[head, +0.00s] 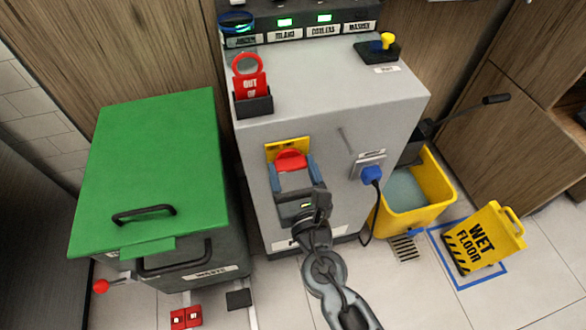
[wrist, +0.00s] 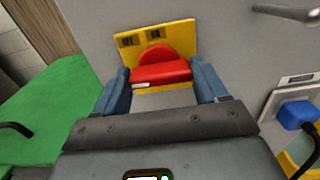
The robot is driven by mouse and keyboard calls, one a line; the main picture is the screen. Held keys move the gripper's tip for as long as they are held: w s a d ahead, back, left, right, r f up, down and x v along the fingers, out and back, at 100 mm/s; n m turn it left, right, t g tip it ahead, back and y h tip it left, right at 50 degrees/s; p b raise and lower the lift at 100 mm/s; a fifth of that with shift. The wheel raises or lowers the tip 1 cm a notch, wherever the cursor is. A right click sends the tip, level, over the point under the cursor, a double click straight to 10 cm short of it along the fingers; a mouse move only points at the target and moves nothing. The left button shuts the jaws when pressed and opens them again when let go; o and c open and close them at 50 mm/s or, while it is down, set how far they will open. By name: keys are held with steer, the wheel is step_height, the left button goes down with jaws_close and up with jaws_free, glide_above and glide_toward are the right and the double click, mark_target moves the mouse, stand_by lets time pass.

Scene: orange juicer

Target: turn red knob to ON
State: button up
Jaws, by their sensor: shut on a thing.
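The red knob (head: 290,158) sits on a yellow plate (head: 273,151) on the front of the grey cabinet. In the wrist view the knob (wrist: 160,70) has a round back and a wide bar lying nearly level, slightly higher at the right. The yellow plate (wrist: 183,32) carries two dark labels along its top, too small to read. My gripper (head: 294,166) is at the knob, with one blue finger at each end of the bar, and is shut on it. The finger contact is partly hidden by the fingers in the wrist view (wrist: 162,74).
A blue plug (head: 372,175) with a cable is in a socket right of the knob. A green-lidded waste bin (head: 150,170) stands close at the left. A yellow bucket (head: 425,205) and a wet floor sign (head: 485,240) stand at the right. A red tag (head: 249,85) stands above.

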steer(key=shift+c, duration=0.4)
steer(key=shift+m, duration=0.4)
steer(key=m+b, duration=0.2)
steer(key=m, duration=0.1)
steer(key=shift+f+m, duration=0.1)
steer(key=shift+m, duration=0.3)
steer(key=m+b, duration=0.1)
steer(key=m, duration=0.3)
steer(key=shift+b, duration=0.35)
steer(key=m+b, duration=0.1)
steer(key=m, duration=0.4)
steer(key=shift+b, duration=0.4)
steer(key=shift+d+m+b, duration=0.1)
steer(key=shift+m+b, duration=0.8)
steer(key=shift+m, duration=1.3)
